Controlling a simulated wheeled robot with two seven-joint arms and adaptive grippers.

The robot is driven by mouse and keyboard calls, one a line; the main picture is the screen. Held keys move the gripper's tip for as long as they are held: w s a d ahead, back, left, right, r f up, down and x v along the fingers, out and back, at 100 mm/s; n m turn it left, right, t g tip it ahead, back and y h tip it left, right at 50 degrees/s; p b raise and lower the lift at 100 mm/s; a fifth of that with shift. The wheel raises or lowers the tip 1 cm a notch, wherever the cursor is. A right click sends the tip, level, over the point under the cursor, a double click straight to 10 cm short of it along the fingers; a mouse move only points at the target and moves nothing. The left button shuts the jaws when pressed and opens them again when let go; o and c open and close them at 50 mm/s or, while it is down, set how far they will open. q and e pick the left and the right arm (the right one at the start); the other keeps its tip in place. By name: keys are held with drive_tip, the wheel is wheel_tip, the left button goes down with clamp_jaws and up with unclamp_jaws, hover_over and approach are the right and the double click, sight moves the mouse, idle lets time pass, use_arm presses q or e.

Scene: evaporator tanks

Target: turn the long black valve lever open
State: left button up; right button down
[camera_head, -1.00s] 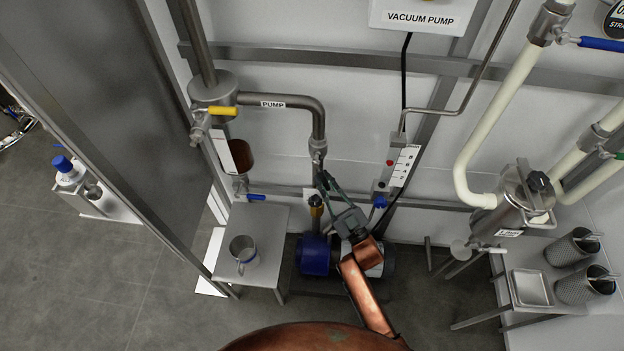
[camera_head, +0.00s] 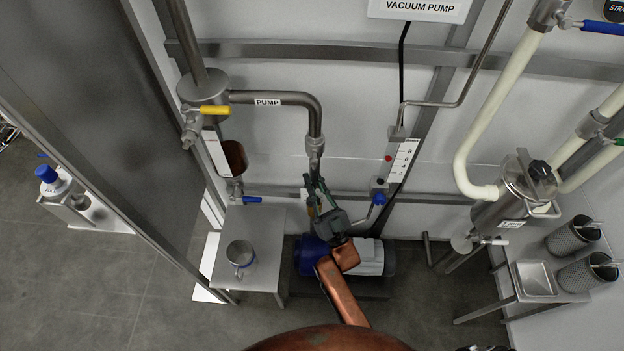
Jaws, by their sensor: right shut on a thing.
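My right gripper (camera_head: 315,188) reaches up from the bottom of the head view to the vertical pipe (camera_head: 315,147) below the PUMP label. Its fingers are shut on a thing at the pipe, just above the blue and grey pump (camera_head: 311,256). The held thing is mostly hidden by the fingers. I cannot make out the long black lever clearly; the shut fingers are where the valve on this pipe would be. My left gripper is not in view.
A small metal table (camera_head: 222,268) with a metal cup (camera_head: 240,254) stands left of the pump. A yellow-handled valve (camera_head: 214,110) and a blue-handled valve (camera_head: 252,199) are at left. A steel strainer housing (camera_head: 510,195) stands at right. Bare floor lies in front.

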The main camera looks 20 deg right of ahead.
drive_tip(key=c, duration=1.9)
unclamp_jaws()
drive_tip(key=v, duration=1.2)
